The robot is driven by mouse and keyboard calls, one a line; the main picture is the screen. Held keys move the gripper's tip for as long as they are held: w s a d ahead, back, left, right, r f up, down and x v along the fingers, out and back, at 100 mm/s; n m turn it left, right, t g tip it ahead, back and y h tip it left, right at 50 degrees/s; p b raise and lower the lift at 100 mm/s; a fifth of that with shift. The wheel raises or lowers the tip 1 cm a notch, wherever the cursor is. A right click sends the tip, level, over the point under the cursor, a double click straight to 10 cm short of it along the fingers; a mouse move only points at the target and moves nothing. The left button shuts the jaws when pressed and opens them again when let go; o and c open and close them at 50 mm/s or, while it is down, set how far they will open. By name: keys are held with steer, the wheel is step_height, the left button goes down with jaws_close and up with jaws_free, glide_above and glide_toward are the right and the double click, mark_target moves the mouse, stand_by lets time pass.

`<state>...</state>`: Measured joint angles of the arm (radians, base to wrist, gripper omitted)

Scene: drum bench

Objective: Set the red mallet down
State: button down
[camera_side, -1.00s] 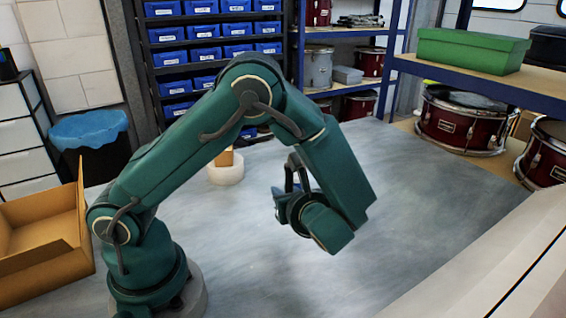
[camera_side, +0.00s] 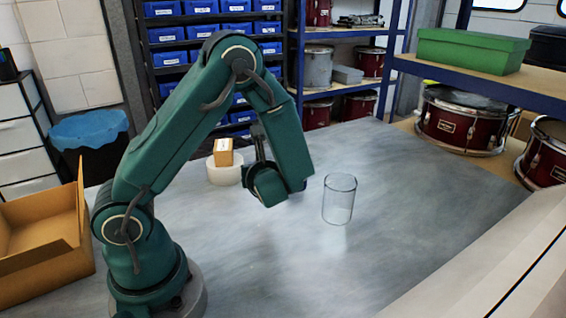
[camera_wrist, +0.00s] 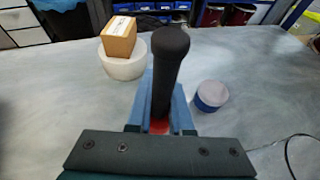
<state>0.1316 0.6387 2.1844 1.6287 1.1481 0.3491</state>
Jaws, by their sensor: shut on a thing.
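The red mallet shows in the wrist view mainly as a thick black handle (camera_wrist: 170,60) with a rounded end, rising from between the blue fingers of my gripper (camera_wrist: 160,112). A small red part shows low between the fingers, and the rest is hidden behind the dark gripper body. My gripper is shut on the mallet. In the side view my wrist is over the grey bench (camera_side: 400,220), left of the clear glass, and hides most of the gripper. I cannot tell whether the mallet touches the bench.
A clear glass (camera_side: 339,200) stands on the bench right of my wrist. A small tan box (camera_side: 223,152) sits on a white roll (camera_side: 225,173) behind. A grey-topped blue round thing (camera_wrist: 212,95) is right of the handle in the wrist view. The open cardboard box (camera_side: 40,235) is far left.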

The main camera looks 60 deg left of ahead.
mark_target(260, 203)
steer(key=shift+f, duration=3.65)
steer(key=shift+f, duration=0.2)
steer(key=c, duration=0.8)
jaws_free()
steer(key=shift+r, duration=0.1)
